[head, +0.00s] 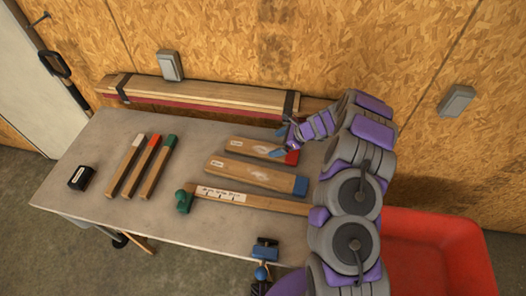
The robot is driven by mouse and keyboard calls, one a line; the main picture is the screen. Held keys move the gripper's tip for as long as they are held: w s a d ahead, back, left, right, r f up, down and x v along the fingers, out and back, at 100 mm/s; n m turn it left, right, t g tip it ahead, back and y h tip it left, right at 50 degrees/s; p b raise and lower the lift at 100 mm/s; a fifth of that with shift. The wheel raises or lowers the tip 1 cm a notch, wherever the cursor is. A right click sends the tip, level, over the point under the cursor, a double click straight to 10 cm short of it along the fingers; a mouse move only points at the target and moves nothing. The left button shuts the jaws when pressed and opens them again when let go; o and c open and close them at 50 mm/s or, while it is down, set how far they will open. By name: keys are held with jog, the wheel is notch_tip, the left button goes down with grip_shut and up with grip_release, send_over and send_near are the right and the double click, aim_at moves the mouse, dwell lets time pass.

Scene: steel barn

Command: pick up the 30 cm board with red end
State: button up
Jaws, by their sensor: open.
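A wide wooden board with a red end (250,147) lies on the table, with a small white label near its left end that is too small to read. My gripper (281,142) is open at the board's right part, close to the red end; I cannot tell whether it touches. A narrow stick with a red end (147,171) lies at the left between a white-ended stick (129,165) and a green-ended stick (159,167). A wide board with a blue end (250,174) lies just in front of the wide red-ended board.
The grey table (90,150) has a dark small box (80,177) at left. A labelled strip (250,199) with a green piece (184,198) lies in front. Strapped planks (200,95) lie along the wall. A red bin (440,245) stands at right.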

aim_at(264, 149)
jog(key=a, duration=0.1)
jog(key=a+f, duration=0.1)
jog(key=shift+w+a+f, duration=0.2)
jog(key=shift+a+f, duration=0.1)
jog(key=shift+f, duration=0.15)
jog(key=shift+d+f, duration=0.2)
jog(key=shift+d, duration=0.2)
jog(key=shift+w+a+f+b, duration=0.1)
jog(key=shift+f+b, duration=0.2)
jog(key=shift+f, duration=0.1)
jog(key=a, duration=0.1)
jog(key=a+f, duration=0.2)
jog(key=shift+w+a, duration=0.3)
jog(key=shift+a, duration=0.05)
jog(key=shift+a+f, duration=0.1)
jog(key=shift+a, duration=0.2)
jog(key=shift+c, duration=0.3)
jog(key=shift+d, duration=0.65)
jog(key=c, duration=0.4)
jog(key=shift+d, duration=0.15)
jog(key=c, duration=0.3)
jog(key=shift+a, duration=0.2)
jog(key=shift+c, duration=1.4)
jog(key=shift+a, duration=0.3)
